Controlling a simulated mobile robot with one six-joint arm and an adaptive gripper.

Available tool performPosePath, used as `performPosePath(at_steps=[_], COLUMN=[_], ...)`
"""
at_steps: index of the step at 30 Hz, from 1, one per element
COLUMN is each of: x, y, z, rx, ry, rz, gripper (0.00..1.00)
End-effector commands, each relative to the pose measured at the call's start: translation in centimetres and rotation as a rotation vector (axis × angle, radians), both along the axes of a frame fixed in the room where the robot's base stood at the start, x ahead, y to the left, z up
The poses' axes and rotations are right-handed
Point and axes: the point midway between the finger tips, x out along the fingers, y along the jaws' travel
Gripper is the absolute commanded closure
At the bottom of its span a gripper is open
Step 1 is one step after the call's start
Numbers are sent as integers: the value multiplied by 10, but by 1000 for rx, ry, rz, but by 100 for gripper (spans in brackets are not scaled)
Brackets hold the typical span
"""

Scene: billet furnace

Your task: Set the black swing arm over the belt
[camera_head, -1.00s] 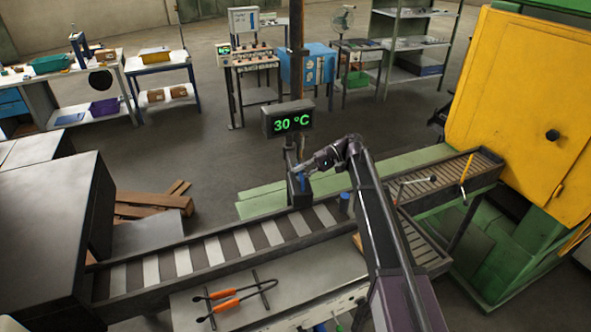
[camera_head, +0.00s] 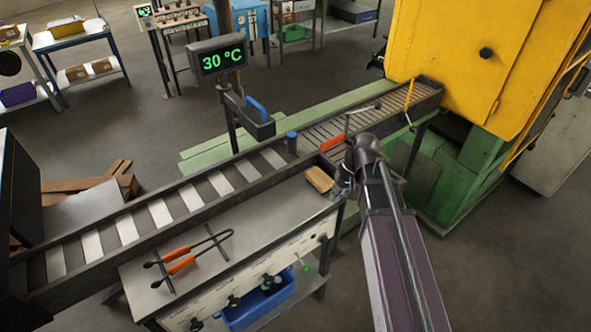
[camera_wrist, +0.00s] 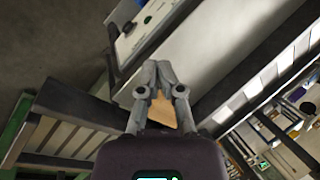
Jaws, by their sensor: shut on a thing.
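The black swing arm (camera_head: 247,120) with its blue handle (camera_head: 257,105) hangs on the post below the temperature display. It points toward the near right, with its free end near the belt's far edge. I cannot tell how far it reaches over the belt (camera_head: 160,212). My gripper (camera_head: 342,185) is low at the right end of the bench, well apart from the swing arm. In the wrist view my gripper's fingers (camera_wrist: 156,70) are closed together at the tips. A tan patch shows between the fingers.
A tan block (camera_head: 319,179) lies on the bench's far right corner, close to my gripper. Orange-handled tongs (camera_head: 180,263) lie on the bench (camera_head: 240,225). The roller track (camera_head: 330,130) leads to the yellow furnace (camera_head: 480,60). The display (camera_head: 218,60) stands above the belt.

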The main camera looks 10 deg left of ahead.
Motion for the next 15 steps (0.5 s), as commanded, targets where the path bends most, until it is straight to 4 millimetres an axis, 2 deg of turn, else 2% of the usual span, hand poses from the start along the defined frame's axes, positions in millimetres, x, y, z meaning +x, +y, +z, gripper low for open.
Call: performPosePath(at_steps=[1, 6, 11, 15], x=[-18, -44, -57, -59], y=[-22, -80, -113, -123], z=[-20, -45, -55, -56], rx=[-55, -226, -320, -349], ry=[-26, -98, -130, -140], rz=[-15, -46, -65, -69], gripper=[100, 100, 100, 100])
